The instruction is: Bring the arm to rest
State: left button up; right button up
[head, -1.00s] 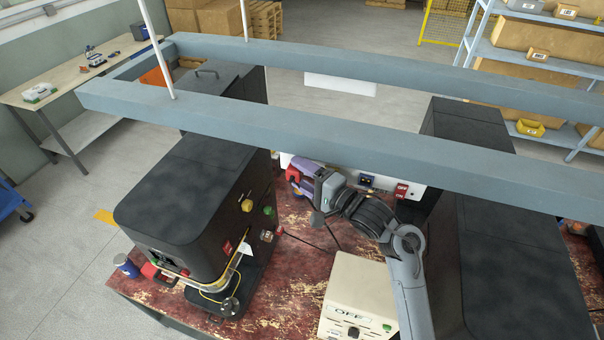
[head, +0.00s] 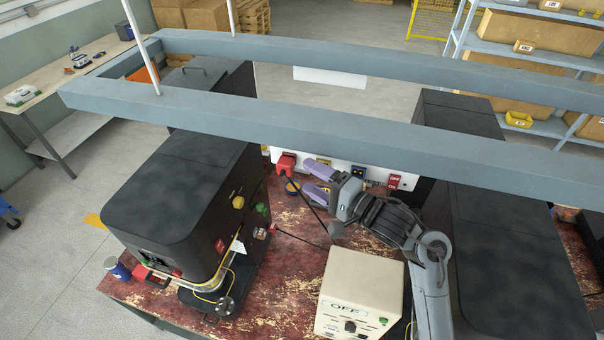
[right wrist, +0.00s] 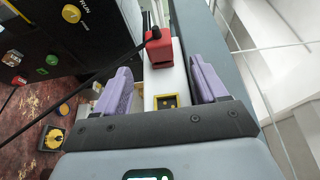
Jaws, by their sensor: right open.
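My right gripper (head: 317,182) is open and empty in the head view, its purple fingers spread apart in front of the white power strip (head: 342,171). A red plug (head: 285,164) sits in the strip's left end, just beyond the fingers, with a dark cord hanging from it. In the right wrist view the two purple fingers (right wrist: 160,88) stand wide apart, and the red plug (right wrist: 160,50) lies ahead between them, not gripped. My left gripper does not show.
A dark machine (head: 187,190) stands left on the worn red table (head: 265,310). A cream box marked OFF (head: 360,293) stands below my right arm. Another dark machine (head: 520,260) is at right. A grey-blue beam (head: 300,125) crosses above the strip.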

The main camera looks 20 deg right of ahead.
jog(key=shift+s+d, duration=0.25)
jog(key=shift+s, duration=0.35)
jog(key=shift+f, duration=0.1)
jog(key=s+f+n+g+h, duration=0.2)
jog(key=s+f+n+h, duration=0.15)
jog(key=f, duration=0.35)
jog(key=s+f+n+g+h, duration=0.3)
jog(key=s+f, duration=0.2)
jog(key=f, duration=0.3)
jog(key=s+a+f+n+g, duration=0.1)
jog(key=s+f+n+g, duration=0.2)
jog(key=s, duration=0.6)
jog(key=s+f+n+g+h, duration=0.1)
jog(key=s+f+n+g, duration=0.3)
jog(key=s+f, duration=0.3)
jog(key=s+n, duration=0.1)
jog(key=s, duration=0.2)
jog(key=shift+s+a+g, duration=0.2)
jog(key=shift+a+g, duration=0.1)
jog(key=shift+a, duration=0.05)
